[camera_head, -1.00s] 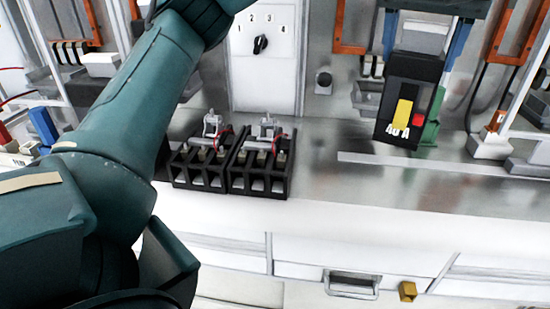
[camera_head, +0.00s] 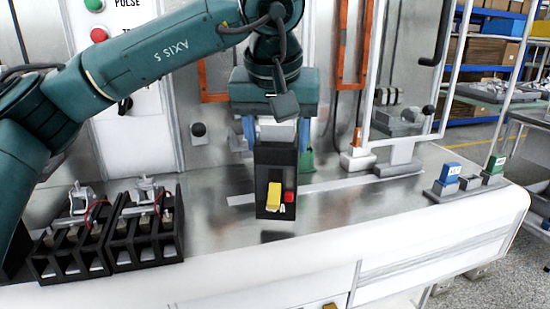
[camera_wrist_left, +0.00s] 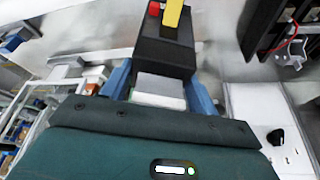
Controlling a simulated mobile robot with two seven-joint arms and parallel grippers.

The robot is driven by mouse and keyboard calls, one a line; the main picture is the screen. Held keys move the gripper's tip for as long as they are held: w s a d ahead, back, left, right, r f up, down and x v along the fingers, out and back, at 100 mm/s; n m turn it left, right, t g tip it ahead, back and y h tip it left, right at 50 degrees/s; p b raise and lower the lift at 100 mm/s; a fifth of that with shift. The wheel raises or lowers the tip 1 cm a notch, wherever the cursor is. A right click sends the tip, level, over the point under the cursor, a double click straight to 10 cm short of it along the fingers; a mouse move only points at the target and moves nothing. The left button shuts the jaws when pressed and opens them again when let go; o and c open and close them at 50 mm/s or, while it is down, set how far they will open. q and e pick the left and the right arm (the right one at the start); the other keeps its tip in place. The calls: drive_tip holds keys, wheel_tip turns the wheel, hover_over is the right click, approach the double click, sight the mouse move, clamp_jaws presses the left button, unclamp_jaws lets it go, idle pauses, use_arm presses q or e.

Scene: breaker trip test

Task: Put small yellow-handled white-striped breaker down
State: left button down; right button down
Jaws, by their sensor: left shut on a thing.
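The small black breaker (camera_head: 276,160) has a yellow handle, a red button and a white-grey top section. My left gripper (camera_head: 274,135) is shut on its top, with a blue finger on each side. The breaker hangs upright above the metal bench top (camera_head: 225,240), with a dark shadow or reflection below it. In the left wrist view the breaker (camera_wrist_left: 165,45) sits between the blue fingers (camera_wrist_left: 160,88). Whether its base touches the bench is hard to tell; it looks apart. My right gripper is not in view.
Two black slotted holders (camera_head: 145,240) with wired clamps stand at the left on the bench. A light strip (camera_head: 330,184) lies behind the breaker. Blue and green small blocks (camera_head: 450,172) stand at the right. The bench front right of the breaker is clear.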

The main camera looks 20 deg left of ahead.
sight(277, 167)
use_arm(q)
wheel_tip(277, 167, down, 2)
drive_tip(key=shift+f, duration=0.55)
drive_tip(key=shift+f+b, duration=0.15)
drive_tip(key=shift+b, duration=0.15)
drive_tip(key=shift+c, duration=2.1)
unclamp_jaws()
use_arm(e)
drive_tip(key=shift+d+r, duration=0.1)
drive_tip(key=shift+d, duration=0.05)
